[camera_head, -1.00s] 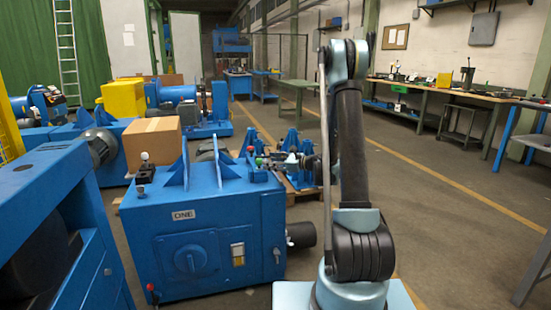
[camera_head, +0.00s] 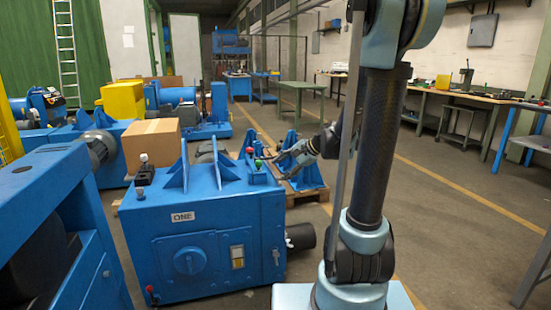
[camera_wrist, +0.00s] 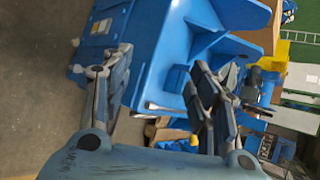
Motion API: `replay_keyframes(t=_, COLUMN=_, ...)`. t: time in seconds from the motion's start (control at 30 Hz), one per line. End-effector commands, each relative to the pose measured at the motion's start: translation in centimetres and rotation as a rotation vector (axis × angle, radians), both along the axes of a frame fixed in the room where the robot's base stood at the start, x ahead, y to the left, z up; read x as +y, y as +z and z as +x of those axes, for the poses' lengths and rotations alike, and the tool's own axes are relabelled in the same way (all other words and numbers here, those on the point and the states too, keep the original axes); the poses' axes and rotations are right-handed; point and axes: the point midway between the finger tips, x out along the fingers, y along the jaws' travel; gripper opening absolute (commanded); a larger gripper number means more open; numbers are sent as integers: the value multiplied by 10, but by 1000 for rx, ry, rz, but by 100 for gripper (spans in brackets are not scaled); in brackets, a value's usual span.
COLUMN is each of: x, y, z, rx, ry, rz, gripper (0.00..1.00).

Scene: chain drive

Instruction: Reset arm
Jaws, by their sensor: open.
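My arm stands at the right of the head view, its upper links rising out of the top of the picture. My gripper (camera_head: 278,158) is seen beyond the arm, beside the right end of the blue machine marked ONE (camera_head: 215,240). In the wrist view my gripper (camera_wrist: 160,65) has its two fingers spread wide, with nothing held between them. The blue machine (camera_wrist: 155,45) fills the background between and beyond the fingers. From these views I cannot tell the exact distance between fingertips and machine.
A cardboard box (camera_head: 152,145) and a yellow box (camera_head: 123,98) are behind the machine. Blue brackets (camera_head: 308,174) stand on a pallet behind my gripper. A green table (camera_head: 300,86) and a long workbench (camera_head: 460,95) are farther back. The floor at right (camera_head: 450,240) is clear.

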Motion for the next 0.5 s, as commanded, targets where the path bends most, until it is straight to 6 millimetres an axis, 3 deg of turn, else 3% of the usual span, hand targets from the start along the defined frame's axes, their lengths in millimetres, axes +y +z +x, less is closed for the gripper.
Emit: replay_keyframes(t=0.5, x=-53, y=-13, z=-118, rx=-135, ry=280, rz=-411, gripper=54)
